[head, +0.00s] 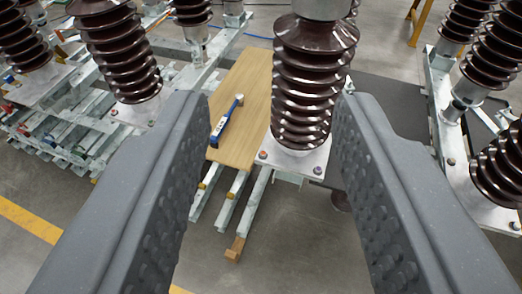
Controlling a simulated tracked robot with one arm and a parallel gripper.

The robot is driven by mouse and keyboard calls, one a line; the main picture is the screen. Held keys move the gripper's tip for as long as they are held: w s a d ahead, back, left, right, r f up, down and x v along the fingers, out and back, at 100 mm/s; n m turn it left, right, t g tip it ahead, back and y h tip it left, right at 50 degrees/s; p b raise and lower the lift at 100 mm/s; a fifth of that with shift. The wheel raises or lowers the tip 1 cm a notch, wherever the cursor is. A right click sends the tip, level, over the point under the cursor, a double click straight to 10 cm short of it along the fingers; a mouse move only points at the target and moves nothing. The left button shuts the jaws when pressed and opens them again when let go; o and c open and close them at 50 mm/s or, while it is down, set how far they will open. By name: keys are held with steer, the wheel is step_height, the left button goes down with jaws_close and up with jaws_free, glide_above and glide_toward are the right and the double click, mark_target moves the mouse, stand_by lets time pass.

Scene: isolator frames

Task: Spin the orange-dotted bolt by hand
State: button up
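A bolt with an orange-red mark (263,154) sits at the left front corner of the light metal base plate (292,160) under the central brown insulator (301,85). A second bolt (318,170), bluish-purple, sits at the plate's right front corner. My gripper (272,105) is open and empty. Its two dark grey fingers reach in from the lower left and lower right, and the insulator and both bolts show in the gap between them. No finger appears to touch a bolt. The right finger hides part of the area beside the plate.
A blue-handled tool (226,122) lies on a wooden board (240,87) left of the central insulator. More brown insulators stand at left (120,50) and right (500,165) on galvanised frames. Bare grey floor (280,240) shows in front, with a yellow line (30,220) at left.

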mark_target(263, 157)
steer(key=w+a+f+t+p, duration=0.1)
steer(key=w+a+f+p, duration=0.15)
steer(key=w+f, duration=2.25)
step_height(263, 157, down, 30)
steer(key=d+t+h+p, duration=0.1)
steer(key=t+p, duration=0.1)
steer(key=p, duration=0.1)
steer(key=shift+m, duration=0.3)
steer(key=shift+w+d+f+b, duration=0.1)
steer(key=shift+w+d+b, duration=0.1)
steer(key=shift+w, duration=3.3)
steer(key=shift+w+d+b, duration=0.15)
steer(key=shift+w+b, duration=0.05)
steer(key=shift+w, duration=3.3)
